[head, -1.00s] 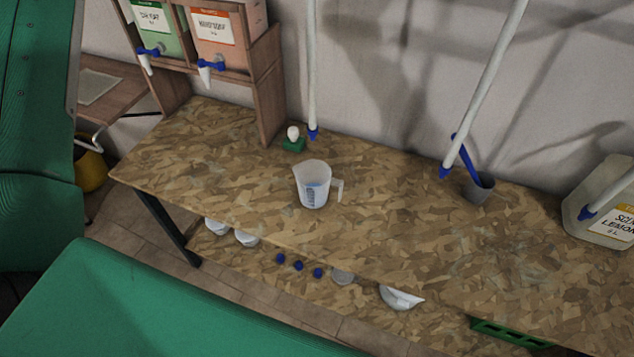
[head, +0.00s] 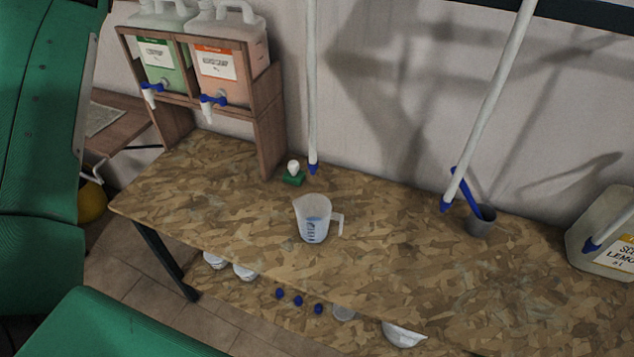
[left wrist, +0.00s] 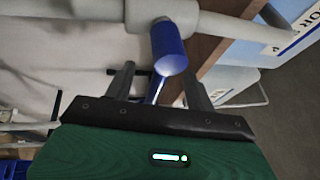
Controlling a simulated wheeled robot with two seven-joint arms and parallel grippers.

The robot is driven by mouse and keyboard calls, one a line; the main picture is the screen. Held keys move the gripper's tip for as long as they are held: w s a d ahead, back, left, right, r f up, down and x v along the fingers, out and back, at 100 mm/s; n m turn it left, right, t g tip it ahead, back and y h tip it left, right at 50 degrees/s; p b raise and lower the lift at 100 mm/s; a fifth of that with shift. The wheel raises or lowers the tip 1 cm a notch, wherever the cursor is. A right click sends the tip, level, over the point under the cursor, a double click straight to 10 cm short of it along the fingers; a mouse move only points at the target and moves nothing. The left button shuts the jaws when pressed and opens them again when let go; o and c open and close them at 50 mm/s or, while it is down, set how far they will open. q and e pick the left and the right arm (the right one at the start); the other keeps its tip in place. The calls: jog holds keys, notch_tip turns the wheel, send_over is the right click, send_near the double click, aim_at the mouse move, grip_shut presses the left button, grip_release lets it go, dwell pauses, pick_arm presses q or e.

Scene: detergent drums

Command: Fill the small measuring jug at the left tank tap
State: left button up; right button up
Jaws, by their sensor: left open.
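The small measuring jug (head: 312,222), translucent white with blue markings and a handle on its right, stands upright on the bench. The left tank (head: 160,62) holds green liquid in a wooden rack, and its blue and white tap (head: 151,92) points down at the front. My left gripper (left wrist: 160,80) shows only in the left wrist view. Its two fingers are apart, with a blue-ended pale tube (left wrist: 168,50) beyond them; I cannot tell how close it is. Nothing is clearly held. My right gripper is in no view.
The right tank (head: 218,68), orange, has its own tap (head: 211,105). A small green-based item (head: 292,175) stands behind the jug. Pale blue-tipped tubes (head: 313,100) hang over the bench (head: 220,195). A grey cup (head: 481,222) and lemon container (head: 598,235) are at right.

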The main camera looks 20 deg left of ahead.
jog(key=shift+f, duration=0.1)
pick_arm(q)
jog(key=shift+s+a+f+b, duration=0.2)
jog(key=shift+s+a+b, duration=0.05)
jog(key=shift+s+b, duration=0.35)
jog(key=shift+r+b+v, duration=0.2)
jog(key=shift+b+v, duration=0.95)
jog(key=shift+v, duration=0.45)
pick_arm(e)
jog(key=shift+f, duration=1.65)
pick_arm(q)
jog(key=shift+f, duration=0.1)
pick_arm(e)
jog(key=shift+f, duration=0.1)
pick_arm(q)
jog(key=b+v, duration=0.5)
jog(key=v, duration=0.9)
jog(key=shift+b, duration=0.3)
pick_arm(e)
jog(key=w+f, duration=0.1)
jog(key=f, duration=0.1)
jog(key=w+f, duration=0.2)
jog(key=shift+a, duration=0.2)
